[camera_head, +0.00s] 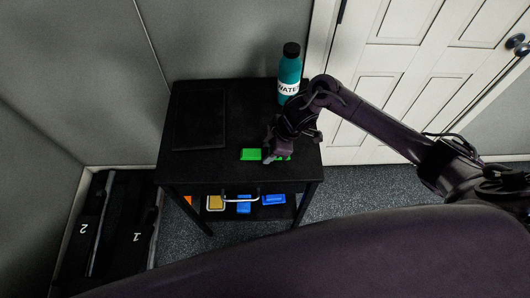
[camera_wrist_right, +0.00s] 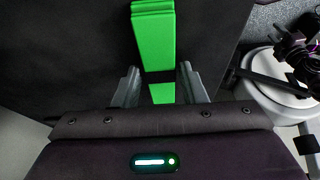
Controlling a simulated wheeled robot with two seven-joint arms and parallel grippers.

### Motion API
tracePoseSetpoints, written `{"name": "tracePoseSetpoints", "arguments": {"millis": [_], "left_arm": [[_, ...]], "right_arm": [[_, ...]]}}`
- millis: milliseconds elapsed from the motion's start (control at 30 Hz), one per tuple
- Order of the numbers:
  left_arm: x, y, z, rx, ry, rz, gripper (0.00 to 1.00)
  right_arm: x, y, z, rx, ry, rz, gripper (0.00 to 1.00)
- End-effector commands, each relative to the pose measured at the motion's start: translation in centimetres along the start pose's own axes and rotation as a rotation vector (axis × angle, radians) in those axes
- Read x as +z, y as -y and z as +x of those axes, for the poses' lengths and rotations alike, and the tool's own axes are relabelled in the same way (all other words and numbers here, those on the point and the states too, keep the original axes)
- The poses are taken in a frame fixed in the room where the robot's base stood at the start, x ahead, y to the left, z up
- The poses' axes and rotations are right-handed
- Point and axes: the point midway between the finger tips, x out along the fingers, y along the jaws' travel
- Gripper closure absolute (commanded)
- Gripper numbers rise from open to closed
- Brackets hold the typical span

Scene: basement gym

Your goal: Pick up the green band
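The green band (camera_head: 250,154) lies on the black table top, partly hidden by my right gripper in the head view. In the right wrist view the green band (camera_wrist_right: 154,38) runs from the top edge down between the fingers. My right gripper (camera_head: 270,158) is above the band. In the wrist view its two fingers (camera_wrist_right: 158,86) are apart, one on each side of the band, with gaps between. Whether the fingertips reach down to the table top is hard to tell. My left gripper is not in view.
The black table (camera_head: 215,165) also bears a teal water bottle (camera_head: 289,76) at the back right and a flat dark panel (camera_head: 200,120) at the left. Its lower shelf holds blue and yellow items (camera_head: 273,199). A white door (camera_head: 400,60) stands behind; black numbered equipment (camera_head: 130,235) lies at the left.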

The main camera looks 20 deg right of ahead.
Motion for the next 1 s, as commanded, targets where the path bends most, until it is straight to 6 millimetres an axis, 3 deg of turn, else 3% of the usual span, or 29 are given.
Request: {"name": "tracePoseSetpoints", "arguments": {"millis": [33, 233, 633, 867, 1000], "left_arm": [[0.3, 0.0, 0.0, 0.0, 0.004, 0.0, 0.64], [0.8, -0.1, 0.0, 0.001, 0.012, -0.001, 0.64], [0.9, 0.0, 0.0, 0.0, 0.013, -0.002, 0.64], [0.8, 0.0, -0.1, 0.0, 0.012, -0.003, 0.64], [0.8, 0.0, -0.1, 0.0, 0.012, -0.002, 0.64]], "right_arm": [[0.0, 0.0, 0.0, 0.0, 0.0, 0.0, 0.69], [0.0, 0.0, 0.0, 0.001, 0.0, 0.0, 0.95], [-0.5, -0.1, -0.9, 0.003, -0.003, -0.002, 0.95], [-2.0, -0.2, -4.4, 0.006, -0.004, -0.005, 0.95], [-3.5, -0.2, -8.3, 0.008, -0.004, -0.007, 0.95]]}}
